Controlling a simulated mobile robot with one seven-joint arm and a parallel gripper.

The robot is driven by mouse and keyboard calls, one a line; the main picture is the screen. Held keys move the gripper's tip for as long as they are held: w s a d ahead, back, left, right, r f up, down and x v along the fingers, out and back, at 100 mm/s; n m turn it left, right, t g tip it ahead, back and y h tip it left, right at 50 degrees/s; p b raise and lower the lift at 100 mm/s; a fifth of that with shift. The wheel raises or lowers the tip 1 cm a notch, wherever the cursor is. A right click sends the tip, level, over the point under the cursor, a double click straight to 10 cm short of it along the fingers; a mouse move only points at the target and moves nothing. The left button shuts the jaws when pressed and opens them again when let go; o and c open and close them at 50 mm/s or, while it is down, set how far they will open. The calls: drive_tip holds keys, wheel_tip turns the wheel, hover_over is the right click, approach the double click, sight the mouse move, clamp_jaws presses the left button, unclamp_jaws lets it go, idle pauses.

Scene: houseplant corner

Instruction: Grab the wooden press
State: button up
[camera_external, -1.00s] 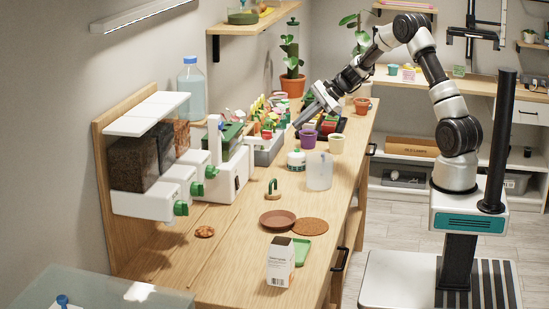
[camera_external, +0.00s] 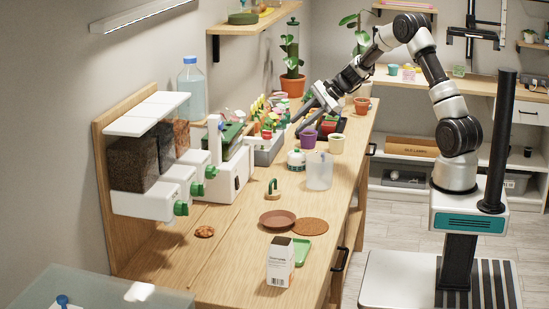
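A small object with a green arched handle and a pale wooden-looking base (camera_external: 272,189) stands upright on the bench, left of the clear jug. It may be the wooden press, but it is too small to be sure. My gripper (camera_external: 298,124) is above the back of the bench, pointing down and left, beside the grey tray and above the purple pot. Its two fingers look spread apart, with nothing visible between them. It is well behind the green-handled object and not touching it.
A grey tray (camera_external: 270,155) of colourful items, a purple pot (camera_external: 308,139), a cream pot (camera_external: 337,144), a white bottle (camera_external: 296,160) and a clear jug (camera_external: 319,172) crowd the area. A brown saucer (camera_external: 277,219) and carton (camera_external: 280,262) stand nearer. The bench's middle left is fairly clear.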

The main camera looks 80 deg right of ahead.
drive_tip(key=o, duration=0.9)
wheel_tip(320, 180, up, 8)
drive_tip(key=n+g+h+b, duration=0.2)
drive_tip(key=n+g, duration=0.7)
drive_tip(key=n, duration=2)
hover_over(273, 192)
drive_tip(key=s, duration=0.1)
wheel_tip(273, 192, down, 16)
drive_tip(key=shift+d+f, duration=0.1)
drive_tip(key=shift+f, duration=0.1)
drive_tip(key=shift+w+f, duration=0.2)
drive_tip(key=shift+f, duration=0.8)
drive_tip(key=shift+w+f, duration=0.15)
drive_tip(key=shift+f, duration=0.8)
drive_tip(key=shift+w+f, duration=0.2)
drive_tip(key=shift+f, duration=0.8)
